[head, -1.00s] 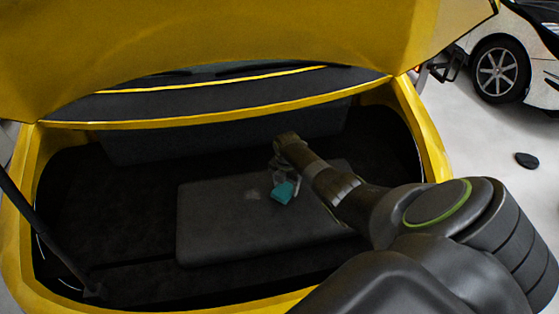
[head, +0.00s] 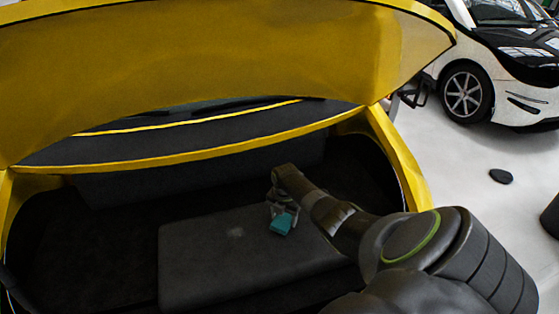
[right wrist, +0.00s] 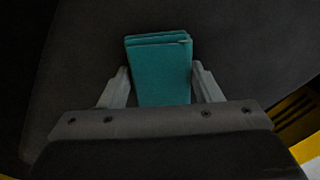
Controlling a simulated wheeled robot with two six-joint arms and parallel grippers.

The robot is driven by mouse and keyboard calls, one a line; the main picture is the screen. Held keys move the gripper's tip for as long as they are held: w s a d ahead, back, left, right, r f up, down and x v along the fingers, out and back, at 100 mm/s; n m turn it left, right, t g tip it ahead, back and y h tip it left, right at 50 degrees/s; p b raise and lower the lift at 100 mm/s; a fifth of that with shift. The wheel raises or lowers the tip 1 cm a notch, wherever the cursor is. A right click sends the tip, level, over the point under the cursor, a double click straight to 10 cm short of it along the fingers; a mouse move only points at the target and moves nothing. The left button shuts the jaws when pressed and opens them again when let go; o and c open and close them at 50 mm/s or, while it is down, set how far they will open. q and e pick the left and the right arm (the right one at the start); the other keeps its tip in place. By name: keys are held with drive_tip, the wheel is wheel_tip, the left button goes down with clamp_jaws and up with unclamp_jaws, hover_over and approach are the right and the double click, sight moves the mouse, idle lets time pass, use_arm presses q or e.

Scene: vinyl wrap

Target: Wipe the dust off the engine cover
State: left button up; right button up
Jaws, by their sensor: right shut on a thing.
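The engine cover (head: 205,270) is a dark grey block inside the yellow car's open bay. My right gripper (head: 281,214) is shut on a folded teal cloth (head: 282,224) over the cover's upper right part. In the right wrist view the cloth (right wrist: 163,75) sits between the two fingers (right wrist: 160,88). I cannot tell whether the cloth touches the cover. My right forearm hides the cover's right side. My left gripper is not in view.
The raised yellow hood (head: 230,70) hangs above the bay. The yellow bay rim (head: 405,165) borders it on the right. A white and black car (head: 500,60) stands at the back right. A dark round object (head: 501,176) lies on the pale floor.

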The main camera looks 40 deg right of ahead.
drive_tip(key=shift+s+d, duration=0.35)
drive_tip(key=shift+d, duration=0.25)
drive_tip(key=shift+s+d, duration=0.3)
drive_tip(key=shift+d, duration=0.25)
drive_tip(key=shift+w, duration=0.1)
wheel_tip(320, 180, up, 6)
drive_tip(key=p, duration=0.5)
drive_tip(key=shift+r, duration=0.1)
